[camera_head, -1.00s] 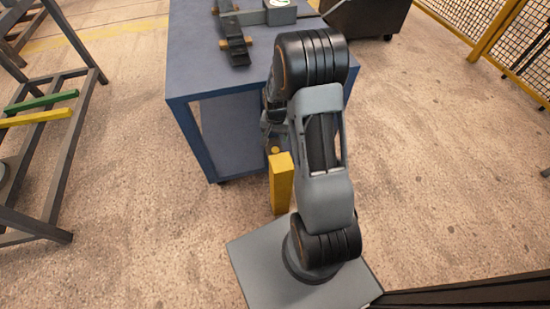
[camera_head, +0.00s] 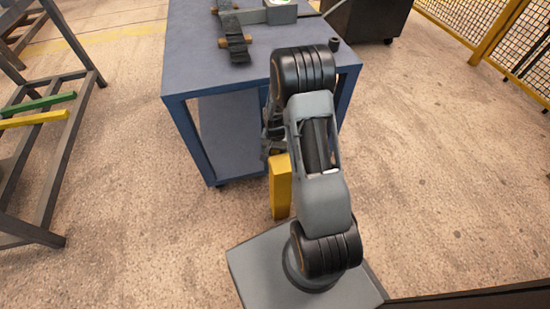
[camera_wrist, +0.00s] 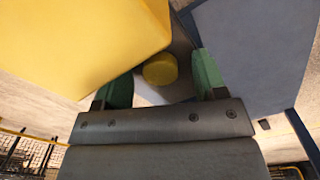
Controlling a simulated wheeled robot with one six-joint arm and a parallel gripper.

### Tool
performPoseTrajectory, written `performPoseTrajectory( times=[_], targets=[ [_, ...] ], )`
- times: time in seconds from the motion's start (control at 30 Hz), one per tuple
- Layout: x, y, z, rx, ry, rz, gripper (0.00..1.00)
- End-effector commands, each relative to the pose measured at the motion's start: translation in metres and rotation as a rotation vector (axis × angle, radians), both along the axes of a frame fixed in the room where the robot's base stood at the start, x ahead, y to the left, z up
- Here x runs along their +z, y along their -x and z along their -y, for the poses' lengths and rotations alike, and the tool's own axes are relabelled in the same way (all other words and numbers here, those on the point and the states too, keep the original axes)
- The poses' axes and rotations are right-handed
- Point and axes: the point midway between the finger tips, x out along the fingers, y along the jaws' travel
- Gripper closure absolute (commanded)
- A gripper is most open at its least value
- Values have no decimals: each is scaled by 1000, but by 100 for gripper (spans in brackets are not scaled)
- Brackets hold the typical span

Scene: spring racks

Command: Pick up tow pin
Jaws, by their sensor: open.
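A round yellow knob (camera_wrist: 160,69), likely the tow pin's head, shows between the fingertips in the wrist view. It is beside a large yellow block, which matches the yellow post (camera_head: 281,187) in the head view. My gripper (camera_wrist: 161,83) is open, its green fingertips on either side of the knob, with a visible gap on each side. I cannot tell whether it touches the knob. In the head view my arm hides the knob and most of the gripper.
A blue cart (camera_head: 192,60) stands just beyond my gripper, with dark clamp parts (camera_head: 238,48) and a small black cylinder (camera_head: 334,44) on its top. A dark rack (camera_head: 78,135) stands at left. Floor at right is open.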

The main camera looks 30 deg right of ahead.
Motion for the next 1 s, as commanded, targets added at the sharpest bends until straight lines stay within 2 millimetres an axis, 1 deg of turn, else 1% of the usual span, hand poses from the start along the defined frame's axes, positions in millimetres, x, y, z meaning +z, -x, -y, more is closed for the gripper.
performPoseTrajectory(
  times=[0.1,0.13,0.7,1.0],
  targets=[
    [1,0,0,0,1,1,35],
    [1,0,0,0,1,1,37],
    [1,0,0,0,1,1,91],
    [4,-1,0,0,0,2,92]
  ],
)
